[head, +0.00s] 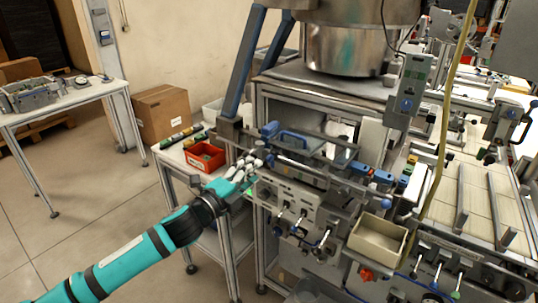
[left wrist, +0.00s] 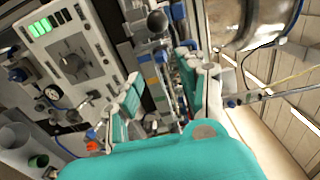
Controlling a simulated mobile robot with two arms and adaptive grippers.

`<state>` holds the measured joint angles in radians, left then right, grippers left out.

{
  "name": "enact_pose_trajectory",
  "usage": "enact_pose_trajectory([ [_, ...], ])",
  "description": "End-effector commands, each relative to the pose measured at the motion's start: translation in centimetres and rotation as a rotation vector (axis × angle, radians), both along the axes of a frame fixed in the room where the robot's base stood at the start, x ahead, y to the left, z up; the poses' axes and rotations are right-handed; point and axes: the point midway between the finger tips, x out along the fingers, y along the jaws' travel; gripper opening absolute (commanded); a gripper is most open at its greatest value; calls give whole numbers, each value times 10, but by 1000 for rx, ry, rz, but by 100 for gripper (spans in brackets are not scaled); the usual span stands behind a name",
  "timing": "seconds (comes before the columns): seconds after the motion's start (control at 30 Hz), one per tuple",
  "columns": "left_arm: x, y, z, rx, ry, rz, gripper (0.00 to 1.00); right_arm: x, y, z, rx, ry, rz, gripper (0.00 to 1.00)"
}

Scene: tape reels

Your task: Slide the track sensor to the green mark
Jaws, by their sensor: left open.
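My left gripper (head: 250,165) reaches in from the left to the front of the machine's rail (head: 330,168). In the left wrist view my left gripper (left wrist: 170,78) is open, its fingers apart on either side of a narrow strip with yellow, green and blue patches (left wrist: 156,88). A dark cylinder on a grey block (left wrist: 158,24) stands beyond the strip; I cannot tell whether it is the track sensor. In the head view the fingers hide that part of the rail, and the green mark cannot be made out for certain. My right gripper is not in view.
A red bin (head: 205,157) stands on the side table left of the gripper. A control panel with knobs (left wrist: 72,66) is close by in the wrist view. A steel bowl (head: 345,48) is above the rail, and a beige bin (head: 378,240) is at lower right.

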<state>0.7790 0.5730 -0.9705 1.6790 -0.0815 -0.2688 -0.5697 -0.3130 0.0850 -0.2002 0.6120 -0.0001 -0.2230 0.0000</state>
Motion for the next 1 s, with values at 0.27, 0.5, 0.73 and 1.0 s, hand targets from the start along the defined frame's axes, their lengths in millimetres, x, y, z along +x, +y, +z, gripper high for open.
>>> enact_pose_trajectory([
  [0.27,44,-33,2,-1,0,-1,40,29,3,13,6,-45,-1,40],
  [0.5,63,-46,1,-1,0,0,40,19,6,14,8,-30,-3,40],
  [0.73,66,-48,0,-1,-1,0,40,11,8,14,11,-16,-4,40],
  [1.0,66,-47,0,-1,1,0,22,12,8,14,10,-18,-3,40],
])
